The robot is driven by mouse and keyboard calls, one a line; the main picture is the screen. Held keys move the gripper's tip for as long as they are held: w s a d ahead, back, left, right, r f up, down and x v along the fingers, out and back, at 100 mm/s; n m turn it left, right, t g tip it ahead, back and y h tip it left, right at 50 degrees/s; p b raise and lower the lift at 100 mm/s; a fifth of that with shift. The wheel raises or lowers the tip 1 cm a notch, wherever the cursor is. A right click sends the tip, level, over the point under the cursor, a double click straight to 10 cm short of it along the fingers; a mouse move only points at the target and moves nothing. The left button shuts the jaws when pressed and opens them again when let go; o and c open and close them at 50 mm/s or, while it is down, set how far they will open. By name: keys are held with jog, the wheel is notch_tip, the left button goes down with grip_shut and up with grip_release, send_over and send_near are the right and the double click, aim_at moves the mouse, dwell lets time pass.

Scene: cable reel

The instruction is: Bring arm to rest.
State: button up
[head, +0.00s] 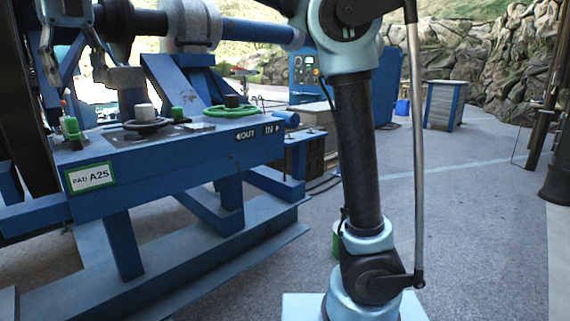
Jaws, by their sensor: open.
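My gripper (76,70) shows at the upper left edge of the head view, with its grey-blue fingers spread apart and pointing down. Nothing shows between the fingers. It appears over the left end of the blue reel stand (190,150), near a black handwheel (147,124) with a grey knob. I cannot tell its exact height above the stand or whether it touches anything. My arm (357,150) rises from the bottom centre right, with an upright dark link. Its upper part leaves the top of the frame.
A green handwheel (231,111) sits on the stand, above the OUT/IN label (259,133). A sign (90,177) reads PAD A25. A blue control cabinet (305,70) and a blue-framed box (445,104) stand behind. The grey floor (480,220) at right is clear.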

jog(key=w+d+f+m, duration=0.3)
jog(key=w+d+m, duration=0.2)
jog(key=w+d, duration=0.3)
jog(key=w+d+f+m, duration=0.3)
jog(key=w+d+m, duration=0.3)
jog(key=w, duration=0.3)
jog(key=w+d+f+m, duration=0.4)
jog(key=d+f+m, duration=0.1)
jog(key=d, duration=0.4)
jog(key=w+d+f+m, duration=0.4)
jog(key=d+m, duration=0.2)
jog(key=d, duration=0.2)
jog(key=s+d+f+m+t, duration=0.1)
jog(key=s+d+f+m, duration=0.1)
jog(key=d+f+m, duration=1.45)
jog(key=s+d+f+m, duration=0.4)
jog(key=d+f, duration=0.2)
jog(key=f, duration=0.2)
jog(key=s+d+f+m+t, duration=0.1)
jog(key=s+d+f+m, duration=0.3)
jog(key=d+f, duration=0.3)
jog(key=shift+s+f, duration=0.35)
jog(key=shift+s, duration=0.05)
jog(key=c, duration=0.5)
jog(key=shift+a, duration=0.1)
jog(key=shift+c, duration=0.3)
